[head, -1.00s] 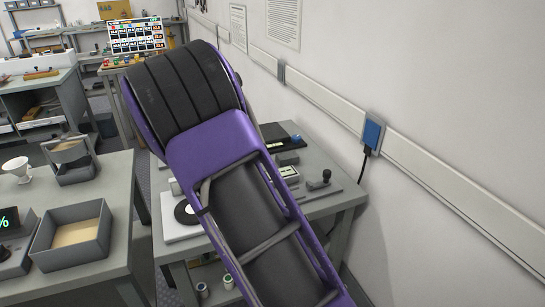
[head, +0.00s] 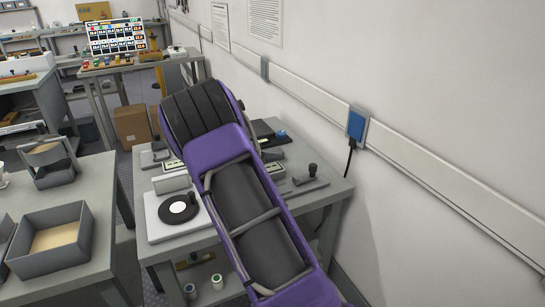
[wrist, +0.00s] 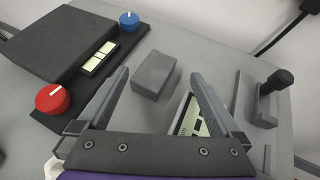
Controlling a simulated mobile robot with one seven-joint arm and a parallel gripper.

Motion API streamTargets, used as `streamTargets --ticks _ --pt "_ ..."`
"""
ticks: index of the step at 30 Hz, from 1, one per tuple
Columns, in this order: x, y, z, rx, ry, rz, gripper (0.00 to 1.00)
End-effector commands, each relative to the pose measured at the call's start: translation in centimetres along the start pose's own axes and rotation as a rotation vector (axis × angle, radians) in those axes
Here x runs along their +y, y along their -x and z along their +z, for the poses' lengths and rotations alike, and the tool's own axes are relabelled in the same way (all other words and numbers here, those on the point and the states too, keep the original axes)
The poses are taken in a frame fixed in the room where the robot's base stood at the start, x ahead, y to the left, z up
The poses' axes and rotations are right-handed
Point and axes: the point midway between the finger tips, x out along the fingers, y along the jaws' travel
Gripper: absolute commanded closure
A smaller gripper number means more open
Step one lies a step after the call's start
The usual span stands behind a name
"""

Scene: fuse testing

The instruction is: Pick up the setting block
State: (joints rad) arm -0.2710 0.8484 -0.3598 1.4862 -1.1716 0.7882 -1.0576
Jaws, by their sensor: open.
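A plain grey rectangular block (wrist: 153,74), which looks like the setting block, lies flat on the grey bench top (wrist: 205,62) in the wrist view. My gripper (wrist: 160,80) is open and empty. Its two fingers point toward the block from the near side, one to the left and one to the right of it. I see no contact between the fingers and the block; the height between them is hard to judge. In the head view my purple and black arm hides the gripper, and I cannot make out the block there.
A black device with a red knob (wrist: 53,98) and a blue knob (wrist: 129,20) stands left of the block. A small display unit (wrist: 189,118) lies near the right finger. A black-handled fixture (wrist: 268,95) stands at right. The wall (head: 400,80) borders the bench.

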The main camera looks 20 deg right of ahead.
Motion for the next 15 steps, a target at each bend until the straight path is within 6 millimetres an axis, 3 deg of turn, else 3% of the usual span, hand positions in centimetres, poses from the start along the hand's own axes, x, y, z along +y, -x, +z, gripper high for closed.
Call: streamTargets --ticks 5,12,15 --pt "0.1 -1.4 -0.3 0.000 0.000 -0.001 0.00" --pt "0.2 -4.8 -0.5 0.000 0.000 -0.001 0.00" --pt "0.3 -5.2 -0.4 0.000 -0.001 0.001 0.00"
